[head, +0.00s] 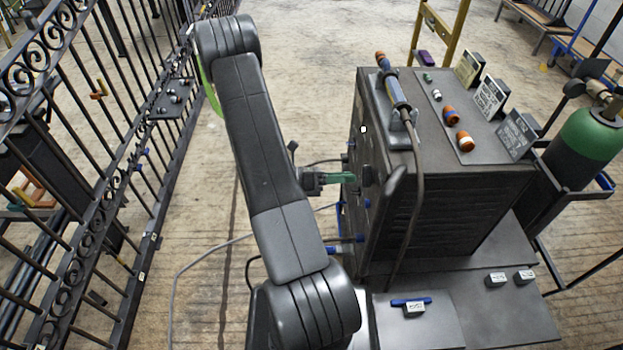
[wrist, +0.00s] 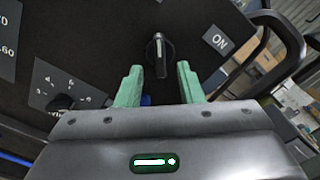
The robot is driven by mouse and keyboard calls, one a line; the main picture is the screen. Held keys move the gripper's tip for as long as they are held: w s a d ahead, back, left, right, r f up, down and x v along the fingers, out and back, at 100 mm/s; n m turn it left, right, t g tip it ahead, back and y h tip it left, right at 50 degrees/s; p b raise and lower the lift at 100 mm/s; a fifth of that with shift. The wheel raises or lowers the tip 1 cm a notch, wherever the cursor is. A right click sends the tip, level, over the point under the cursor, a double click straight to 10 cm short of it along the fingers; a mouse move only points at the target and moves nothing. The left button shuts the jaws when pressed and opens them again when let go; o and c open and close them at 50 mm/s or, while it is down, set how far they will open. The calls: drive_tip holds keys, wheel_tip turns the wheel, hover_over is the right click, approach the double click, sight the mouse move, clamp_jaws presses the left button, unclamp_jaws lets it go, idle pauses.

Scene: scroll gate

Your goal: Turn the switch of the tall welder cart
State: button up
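The tall welder cart (head: 450,215) is a dark cabinet right of centre in the head view, its control panel facing left toward my arm. My gripper (wrist: 159,72) has green fingers apart, one on each side of the knob's lower end, with a visible gap to each. I cannot tell whether the tips reach around it in depth. In the head view my gripper (head: 352,178) is close to the panel.
Another knob (wrist: 60,102) with a numbered dial sits lower left of the switch. A bent dark handle (wrist: 285,40) is at the right. A torch (head: 393,90) lies on the cart top. A green gas cylinder (head: 590,137) stands behind. A scroll gate (head: 75,170) stands left.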

sight(367, 176)
drive_tip(key=a+b, duration=0.1)
drive_tip(key=a, duration=0.8)
drive_tip(key=shift+s+a, duration=0.2)
drive_tip(key=shift+a, duration=0.05)
drive_tip(key=d+p, duration=0.2)
drive_tip(key=d, duration=1.2)
drive_tip(key=shift+w, duration=0.25)
drive_tip(key=shift+a, duration=0.15)
